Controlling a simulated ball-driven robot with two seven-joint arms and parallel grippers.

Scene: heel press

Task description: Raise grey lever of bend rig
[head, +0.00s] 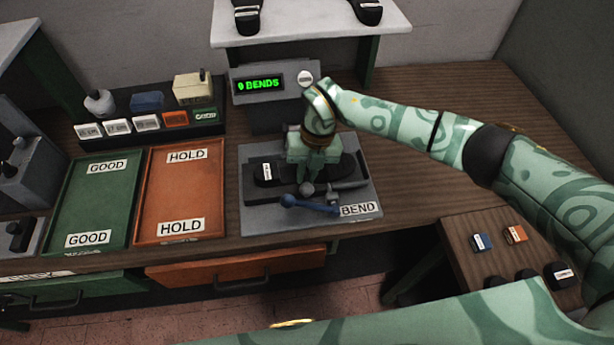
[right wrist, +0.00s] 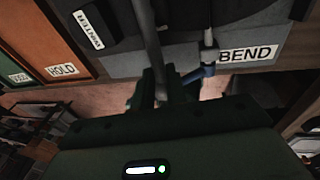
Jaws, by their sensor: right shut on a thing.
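The bend rig (head: 252,214) is a grey plate marked BEND on the wooden bench in the head view. A black labelled piece (head: 266,174) lies on it, seen partly in the right wrist view (right wrist: 92,20). My right gripper (head: 310,182) reaches down over the rig, shut on the grey lever (head: 349,185). The right wrist view shows the lever's grey rod (right wrist: 147,40) running down between the fingers (right wrist: 160,92). A blue lever (head: 318,207) lies just in front, apart from the fingers in the right wrist view (right wrist: 196,75). My left gripper is out of view.
A display (head: 260,84) behind the rig reads 0 BENDS, with a white button (head: 305,78) beside it. A green GOOD tray (head: 92,205) and an orange HOLD tray (head: 182,195) lie left. A small side table (head: 470,225) with blocks stands right.

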